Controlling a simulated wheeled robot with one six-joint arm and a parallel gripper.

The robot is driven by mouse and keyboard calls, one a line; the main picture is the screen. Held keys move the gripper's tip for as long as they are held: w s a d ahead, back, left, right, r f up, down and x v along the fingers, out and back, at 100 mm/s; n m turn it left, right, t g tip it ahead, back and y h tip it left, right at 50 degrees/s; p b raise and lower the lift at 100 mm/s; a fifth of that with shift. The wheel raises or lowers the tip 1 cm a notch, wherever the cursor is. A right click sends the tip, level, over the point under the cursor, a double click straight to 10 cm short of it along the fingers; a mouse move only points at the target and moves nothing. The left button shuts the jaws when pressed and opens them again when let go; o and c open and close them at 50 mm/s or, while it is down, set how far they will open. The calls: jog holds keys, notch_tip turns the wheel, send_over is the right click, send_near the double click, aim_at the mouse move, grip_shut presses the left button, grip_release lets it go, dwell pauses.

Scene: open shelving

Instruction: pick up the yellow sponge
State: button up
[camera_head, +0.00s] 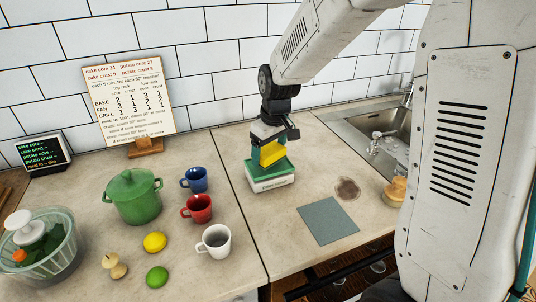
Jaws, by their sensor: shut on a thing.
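The yellow sponge (272,153) is in the jaws of my gripper (271,146), which points down and is shut on it. The sponge is tilted and partly covered by the gripper. It is just over a white and green holder (271,183) with a label on its front, standing on the right counter near the wall. I cannot tell whether the sponge still touches the holder.
Red (197,208), blue (195,179) and white (214,241) mugs and a green pot (132,197) stand left.

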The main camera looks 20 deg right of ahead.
notch_tip(320, 180, up, 2)
jog(key=shift+s+r, duration=0.15)
jog(key=shift+r, duration=0.05)
jog(key=s+r, duration=0.1)
jog(key=s, duration=1.4)
jog(key=shift+s, duration=0.4)
jog(key=shift+r, duration=0.1)
